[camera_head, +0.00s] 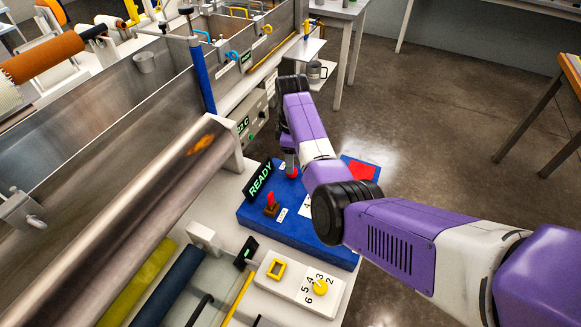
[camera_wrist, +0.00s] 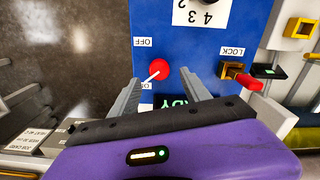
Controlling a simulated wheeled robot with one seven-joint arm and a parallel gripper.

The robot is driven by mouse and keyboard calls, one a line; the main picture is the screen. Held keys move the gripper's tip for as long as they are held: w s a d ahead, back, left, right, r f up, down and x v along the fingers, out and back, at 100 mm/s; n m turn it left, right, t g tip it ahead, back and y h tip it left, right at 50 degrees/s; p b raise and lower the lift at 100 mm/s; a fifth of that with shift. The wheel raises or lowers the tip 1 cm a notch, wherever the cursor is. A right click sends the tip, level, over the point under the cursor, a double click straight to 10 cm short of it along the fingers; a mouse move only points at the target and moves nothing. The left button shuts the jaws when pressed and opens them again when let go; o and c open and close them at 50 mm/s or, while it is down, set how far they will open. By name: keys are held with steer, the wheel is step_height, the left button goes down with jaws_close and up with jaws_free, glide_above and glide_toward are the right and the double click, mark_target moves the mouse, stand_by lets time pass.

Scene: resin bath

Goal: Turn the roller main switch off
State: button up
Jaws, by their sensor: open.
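The roller main switch is a lever with a red ball (camera_wrist: 159,69) on a short metal stem, on a blue control box (camera_wrist: 190,45). An OFF label (camera_wrist: 143,42) is above it in the wrist view; a partly hidden label, apparently ON, is below. Which way it is thrown is hard to tell. My gripper (camera_wrist: 163,84) is open, its fingers either side of the lever, with the ball near the tips. I cannot tell if either finger touches it. In the head view the red ball (camera_head: 292,173) shows below my gripper (camera_head: 290,162).
A red lever on a brown base (camera_wrist: 242,76), beside a LOCK label, stands right of the switch in the wrist view. A READY display (camera_head: 259,181) is lit green. A white dial panel (camera_head: 300,287) and a large metal roller (camera_head: 130,215) are nearby. Open floor lies right.

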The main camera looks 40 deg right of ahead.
steer(key=shift+f, duration=2.3)
jaws_close()
